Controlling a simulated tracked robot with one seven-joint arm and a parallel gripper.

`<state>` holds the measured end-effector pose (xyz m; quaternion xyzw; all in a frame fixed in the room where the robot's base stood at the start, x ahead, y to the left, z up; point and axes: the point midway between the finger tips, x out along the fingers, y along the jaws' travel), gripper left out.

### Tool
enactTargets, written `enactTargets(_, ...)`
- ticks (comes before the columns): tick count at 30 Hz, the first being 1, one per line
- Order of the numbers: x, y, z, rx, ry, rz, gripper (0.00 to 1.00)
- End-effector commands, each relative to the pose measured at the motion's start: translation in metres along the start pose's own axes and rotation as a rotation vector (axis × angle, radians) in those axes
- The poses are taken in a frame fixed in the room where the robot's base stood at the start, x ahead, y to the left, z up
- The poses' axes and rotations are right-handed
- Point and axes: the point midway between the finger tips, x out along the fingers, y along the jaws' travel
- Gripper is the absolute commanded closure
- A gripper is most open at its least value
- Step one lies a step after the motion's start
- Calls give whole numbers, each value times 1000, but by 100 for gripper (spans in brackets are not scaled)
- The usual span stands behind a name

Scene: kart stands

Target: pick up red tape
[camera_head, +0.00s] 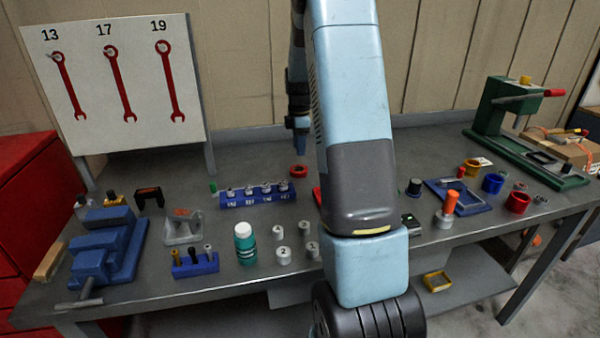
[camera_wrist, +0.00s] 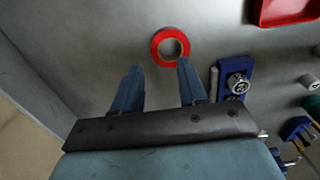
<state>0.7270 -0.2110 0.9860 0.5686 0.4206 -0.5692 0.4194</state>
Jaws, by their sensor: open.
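The red tape (camera_wrist: 155,47) is a red ring lying flat on the grey bench in the wrist view, just beyond my right fingertip. It also shows in the head view (camera_head: 298,171) as a small red ring near the back of the bench. My gripper (camera_wrist: 158,70) is open and empty, with its two blue fingers apart and pointing toward the tape's side of the bench. In the head view my gripper (camera_head: 301,125) is partly hidden behind my arm, above and behind the tape.
A blue socket holder (camera_head: 258,197) stands close to the tape, and it shows right of my fingers in the wrist view (camera_wrist: 234,80). A red tray (camera_wrist: 285,10) lies farther right. A wrench board (camera_head: 115,85) stands at the back left. Bench left of the tape is clear.

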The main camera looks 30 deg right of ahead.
Motion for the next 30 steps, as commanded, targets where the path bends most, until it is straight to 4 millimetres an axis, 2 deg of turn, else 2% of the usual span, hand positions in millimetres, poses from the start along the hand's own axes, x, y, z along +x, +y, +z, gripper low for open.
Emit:
enactTargets(3,14,0,0,0,-1,-1,58)
enactTargets(14,34,2,-2,2,-1,-1,58)
enactTargets(22,69,6,-5,2,-1,-1,58)
enactTargets(30,73,6,-4,3,0,2,58)
